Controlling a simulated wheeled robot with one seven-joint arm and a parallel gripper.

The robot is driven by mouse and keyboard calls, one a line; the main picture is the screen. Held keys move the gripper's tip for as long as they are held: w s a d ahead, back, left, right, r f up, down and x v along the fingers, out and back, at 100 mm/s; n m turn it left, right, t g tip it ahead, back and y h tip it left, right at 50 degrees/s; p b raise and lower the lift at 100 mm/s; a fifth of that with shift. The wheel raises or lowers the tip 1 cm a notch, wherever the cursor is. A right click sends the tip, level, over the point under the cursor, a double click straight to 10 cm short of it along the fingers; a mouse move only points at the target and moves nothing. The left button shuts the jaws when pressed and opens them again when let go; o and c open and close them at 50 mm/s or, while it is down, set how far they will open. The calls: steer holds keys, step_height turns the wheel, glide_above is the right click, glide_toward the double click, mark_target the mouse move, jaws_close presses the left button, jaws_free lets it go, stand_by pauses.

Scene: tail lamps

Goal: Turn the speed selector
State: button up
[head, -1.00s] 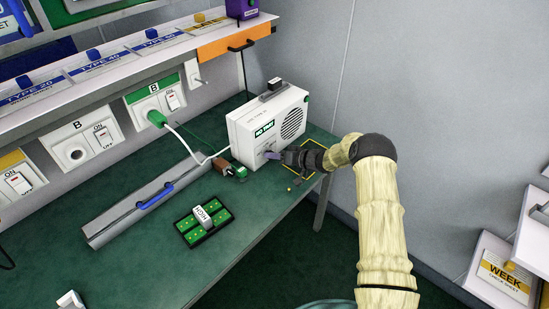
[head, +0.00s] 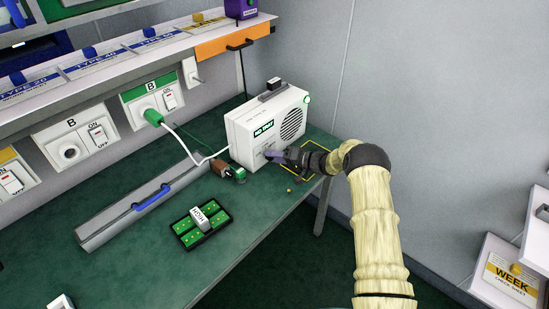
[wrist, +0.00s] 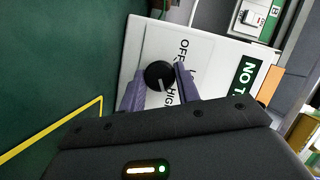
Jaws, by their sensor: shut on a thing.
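The speed selector is a small round black knob (wrist: 160,76) with a light pointer line. It sits on a white plate with the letters "OFF" and "HIGH" in the wrist view. The plate is on the front of a white box (head: 247,139) with a round speaker-like grille, standing on the green bench. My gripper (head: 268,154) reaches the lower front of the box from the right. In the wrist view its purple fingers (wrist: 160,84) stand on both sides of the knob, shut on it. In the head view the fingers hide the knob.
A small brown and green plug (head: 228,171) lies on the bench left of my gripper. A grey bar with a blue handle (head: 152,197) lies further left. Yellow tape marks the bench by my gripper.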

steer(key=shift+d, duration=0.1)
steer(key=o, duration=1)
steer(key=b+v, duration=0.1)
steer(key=v, duration=1.6)
steer(key=shift+d, duration=0.15)
